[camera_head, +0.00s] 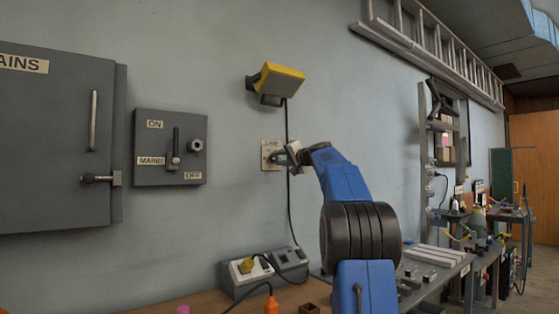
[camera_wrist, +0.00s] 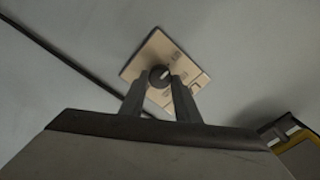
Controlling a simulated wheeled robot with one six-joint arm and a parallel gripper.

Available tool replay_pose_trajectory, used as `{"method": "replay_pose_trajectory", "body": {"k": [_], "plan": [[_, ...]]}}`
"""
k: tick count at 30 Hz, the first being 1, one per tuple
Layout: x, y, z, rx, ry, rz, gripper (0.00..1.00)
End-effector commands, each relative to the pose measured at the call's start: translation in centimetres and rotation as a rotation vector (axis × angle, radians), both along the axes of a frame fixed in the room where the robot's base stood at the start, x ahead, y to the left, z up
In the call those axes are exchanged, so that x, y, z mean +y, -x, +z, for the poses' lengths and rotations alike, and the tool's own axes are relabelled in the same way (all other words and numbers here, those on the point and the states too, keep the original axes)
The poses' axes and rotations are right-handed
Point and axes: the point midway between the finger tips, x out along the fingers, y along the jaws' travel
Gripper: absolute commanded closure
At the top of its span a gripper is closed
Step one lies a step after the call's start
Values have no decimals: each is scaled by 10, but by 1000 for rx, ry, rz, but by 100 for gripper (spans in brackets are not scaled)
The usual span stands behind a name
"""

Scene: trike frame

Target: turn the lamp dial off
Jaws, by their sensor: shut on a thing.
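The lamp dial is a small dark round knob (camera_wrist: 159,75) on a beige wall plate (camera_wrist: 137,67). In the head view the plate (camera_head: 266,148) is on the wall below the yellow lamp (camera_head: 281,80), and my gripper hides part of it. My gripper (camera_head: 280,157) is at the plate. In the wrist view its two fingers (camera_wrist: 160,84) are shut on the knob, one on each side. A pale mark shows on the knob's face. The plate's lettering is too blurred to read.
A black cable (camera_head: 290,205) runs down the wall just right of the plate. A grey MAINS switch box (camera_head: 150,172) and a large grey cabinet (camera_head: 50,140) are on the wall to the left.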

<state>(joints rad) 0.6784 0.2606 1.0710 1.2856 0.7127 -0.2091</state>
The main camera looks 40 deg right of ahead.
Motion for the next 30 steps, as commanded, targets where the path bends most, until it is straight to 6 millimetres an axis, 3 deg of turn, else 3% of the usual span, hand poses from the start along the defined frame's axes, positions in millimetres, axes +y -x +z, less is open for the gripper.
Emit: {"method": "replay_pose_trajectory", "body": {"k": [16,17,19,30], "plan": [[0,-1,-3,4,24,1,93],[0,-1,-3,4,24,1,66],[0,-1,-2,4,24,1,52],[0,3,-1,1,23,0,52]]}}
